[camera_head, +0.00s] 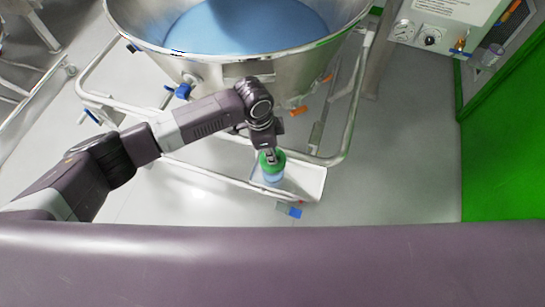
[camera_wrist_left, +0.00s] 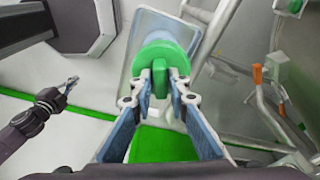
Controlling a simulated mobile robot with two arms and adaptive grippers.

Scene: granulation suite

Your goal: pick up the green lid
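The green lid (camera_head: 271,160) sits on a pale blue, see-through jar (camera_head: 272,176) at the front edge of the white tray under the big vessel. In the left wrist view the lid (camera_wrist_left: 159,58) is round with an upright green grip tab. My left gripper (camera_head: 270,155) points down at the lid from above. Its fingertips (camera_wrist_left: 161,82) lie on both sides of the tab and appear to touch it. The lid still looks seated on the jar. My right gripper (camera_wrist_left: 70,84) appears small at the left of the left wrist view; its fingers are too small to judge.
A large steel vessel (camera_head: 245,55) with blue contents stands on a tubular frame (camera_head: 345,140) close behind my left arm. A small blue-ended part (camera_head: 290,210) shows below the jar. A green wall (camera_head: 500,160) is at the right. Floor between frame and wall is clear.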

